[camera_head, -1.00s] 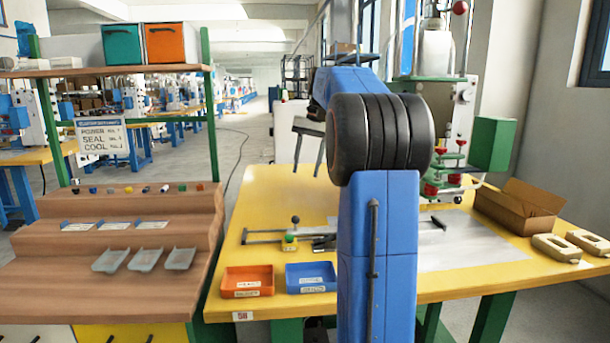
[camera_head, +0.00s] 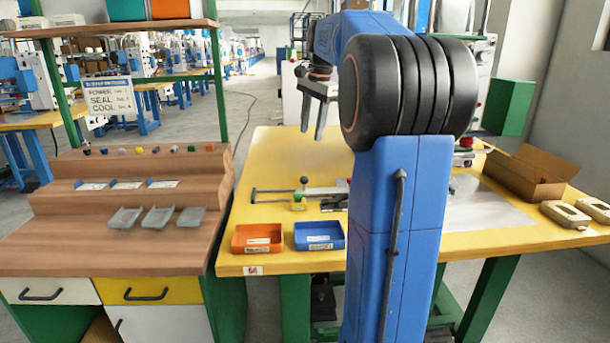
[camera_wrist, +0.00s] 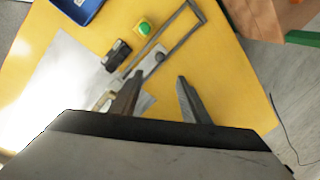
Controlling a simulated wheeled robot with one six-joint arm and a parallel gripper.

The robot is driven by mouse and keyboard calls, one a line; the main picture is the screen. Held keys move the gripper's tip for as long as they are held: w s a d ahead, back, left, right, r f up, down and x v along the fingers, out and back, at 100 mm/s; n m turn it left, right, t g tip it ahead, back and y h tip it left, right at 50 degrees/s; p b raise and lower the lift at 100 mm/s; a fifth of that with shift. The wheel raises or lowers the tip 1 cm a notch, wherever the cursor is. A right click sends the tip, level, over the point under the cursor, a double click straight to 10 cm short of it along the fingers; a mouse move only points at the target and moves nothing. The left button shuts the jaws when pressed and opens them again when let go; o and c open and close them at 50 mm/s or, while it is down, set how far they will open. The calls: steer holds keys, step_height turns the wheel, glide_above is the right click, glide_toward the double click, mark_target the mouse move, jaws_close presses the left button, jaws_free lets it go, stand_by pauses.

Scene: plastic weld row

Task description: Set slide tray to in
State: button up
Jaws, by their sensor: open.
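The slide tray mechanism lies on the yellow table, with a thin grey rail frame (camera_head: 270,196) and a dark ball knob (camera_head: 304,181). The wrist view also shows the rail frame (camera_wrist: 187,35) and the knob (camera_wrist: 160,57). A green button (camera_wrist: 144,28) on a yellow box sits beside the rails. My gripper (camera_head: 313,120) is open and empty, pointing down above the table. In the wrist view its fingers (camera_wrist: 158,90) are apart, with the knob beyond them. My arm hides the right part of the mechanism in the head view.
An orange bin (camera_head: 257,239) and a blue bin (camera_head: 319,237) stand at the table's front edge. A cardboard box (camera_head: 530,175) and beige blocks (camera_head: 565,214) lie at the right. A brown stepped bench (camera_head: 120,242) with grey scoops stands at the left.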

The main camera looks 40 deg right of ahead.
mark_target(305, 177)
steer(key=w+f, duration=0.1)
steer(key=f, duration=0.4)
steer(key=w+f, duration=0.1)
steer(key=f, duration=0.5)
steer(key=w+f, duration=0.1)
steer(key=f, duration=0.5)
steer(key=shift+w+a+f, duration=0.1)
steer(key=shift+w, duration=0.05)
jaws_close()
